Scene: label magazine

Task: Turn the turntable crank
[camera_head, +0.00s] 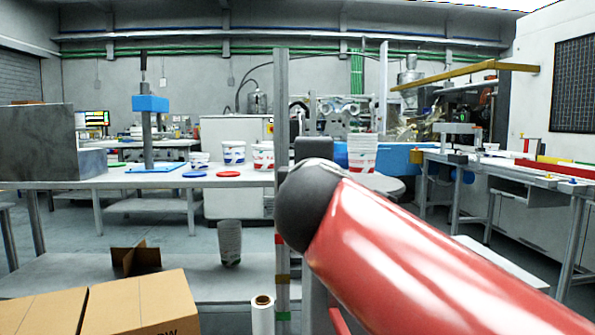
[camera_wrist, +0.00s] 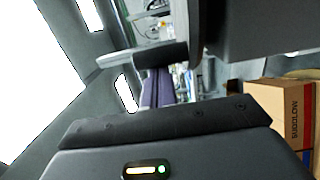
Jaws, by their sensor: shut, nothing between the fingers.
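A pale round disc (camera_head: 385,186), perhaps the turntable, shows partly behind my red arm, right of a grey post in the head view. A stack of printed white cups (camera_head: 362,153) stands at it. I cannot make out a crank; my arm covers much of this area. In the wrist view, my gripper (camera_wrist: 160,55) shows beyond its dark housing, with its fingers together and nothing visibly held. In the head view, the gripper cannot be made out clearly beyond the black arm joint.
A grey post (camera_head: 282,120) rises close to my arm. The left bench (camera_head: 105,180) carries a blue press (camera_head: 150,104), tubs and lids. Cardboard boxes (camera_head: 140,305) are at lower left. A worktable (camera_head: 500,170) stands right. Open floor shows between the benches.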

